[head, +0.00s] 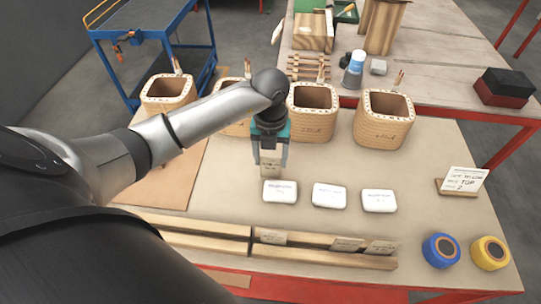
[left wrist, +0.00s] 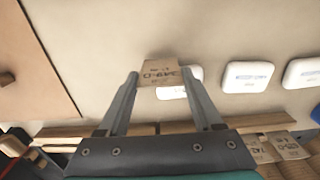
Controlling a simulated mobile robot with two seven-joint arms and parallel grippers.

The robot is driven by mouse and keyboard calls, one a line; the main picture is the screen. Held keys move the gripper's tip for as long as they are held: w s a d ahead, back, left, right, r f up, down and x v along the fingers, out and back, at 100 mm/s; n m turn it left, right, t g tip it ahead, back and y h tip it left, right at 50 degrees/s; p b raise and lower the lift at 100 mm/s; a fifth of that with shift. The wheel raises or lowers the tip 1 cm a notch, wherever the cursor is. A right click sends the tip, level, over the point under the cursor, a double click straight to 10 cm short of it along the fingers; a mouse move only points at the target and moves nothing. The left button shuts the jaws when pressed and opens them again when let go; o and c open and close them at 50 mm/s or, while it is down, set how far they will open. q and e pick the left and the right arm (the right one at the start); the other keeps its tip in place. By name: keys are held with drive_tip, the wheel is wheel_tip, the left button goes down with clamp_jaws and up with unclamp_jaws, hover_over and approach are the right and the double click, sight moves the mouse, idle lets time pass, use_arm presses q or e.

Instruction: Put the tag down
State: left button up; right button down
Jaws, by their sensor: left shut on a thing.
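My left gripper (head: 271,152) is shut on a tan tag (head: 271,170) with dark printing, and it points down over the worktable. In the left wrist view the tag (left wrist: 160,73) sits between the two fingertips, its print facing the camera. In the head view it is just behind the leftmost white block (head: 280,191). In the left wrist view it partly covers that block. I cannot tell whether the tag touches the table. Other tags lean on a wooden rack (head: 220,243) at the front: one near its middle (head: 272,237) and two further right (head: 346,244). My right gripper is not in view.
Two more white blocks (head: 329,195) (head: 379,200) stand to the right. A sign (head: 463,182), a blue roll (head: 441,249) and a yellow roll (head: 490,253) stand at right. The table between coils and blocks is clear.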

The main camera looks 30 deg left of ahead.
use_arm(q)
drive_tip(key=shift+f, duration=0.2)
drive_tip(key=o, duration=1.3)
drive_tip(key=shift+r, duration=0.1)
drive_tip(key=shift+r, duration=0.25)
wheel_tip(320, 180, up, 13)
drive_tip(key=p, duration=0.2)
drive_tip(key=shift+f, duration=0.2)
drive_tip(key=shift+s, duration=0.1)
